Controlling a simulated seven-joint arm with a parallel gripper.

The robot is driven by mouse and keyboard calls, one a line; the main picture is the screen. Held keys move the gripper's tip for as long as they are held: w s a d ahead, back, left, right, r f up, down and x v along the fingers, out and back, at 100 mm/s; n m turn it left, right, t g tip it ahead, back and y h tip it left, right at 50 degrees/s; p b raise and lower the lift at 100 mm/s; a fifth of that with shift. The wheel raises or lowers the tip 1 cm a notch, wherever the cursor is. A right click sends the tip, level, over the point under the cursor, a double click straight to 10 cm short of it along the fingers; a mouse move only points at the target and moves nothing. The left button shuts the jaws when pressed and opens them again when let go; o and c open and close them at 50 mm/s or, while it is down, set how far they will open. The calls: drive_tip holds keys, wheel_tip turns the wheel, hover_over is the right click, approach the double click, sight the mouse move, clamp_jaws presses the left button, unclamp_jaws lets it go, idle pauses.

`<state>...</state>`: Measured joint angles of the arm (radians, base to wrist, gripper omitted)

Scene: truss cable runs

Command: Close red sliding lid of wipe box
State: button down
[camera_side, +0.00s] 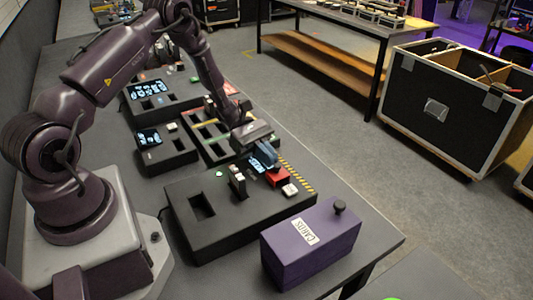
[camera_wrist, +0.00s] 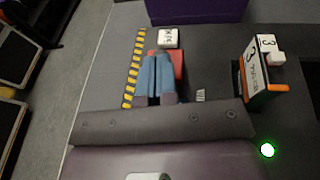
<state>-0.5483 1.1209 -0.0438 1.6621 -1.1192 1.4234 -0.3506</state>
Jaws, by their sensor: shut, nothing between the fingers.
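A red block (camera_side: 278,178), which looks like the red lid, sits on the black panel box (camera_side: 240,215) beside a yellow-black striped strip. In the wrist view, part of the red piece (camera_wrist: 179,62) shows just right of my fingertips. The rest of it is hidden behind my fingers. My gripper (camera_side: 268,160) is shut and empty, with its blue-grey fingers pointing down at the red block. In the wrist view, my gripper (camera_wrist: 159,54) has its two fingers side by side. I cannot tell whether they touch the red piece. No separate wipe box can be made out.
A small white labelled block (camera_side: 290,190) sits close to the red piece. A purple box (camera_side: 310,243) with a black knob stands in front of the panel. An upright orange-edged card piece (camera_wrist: 262,80) stands to the right in the wrist view. The table's edge lies beyond the striped strip.

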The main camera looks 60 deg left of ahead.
sight(283, 172)
drive_tip(key=shift+d, duration=0.15)
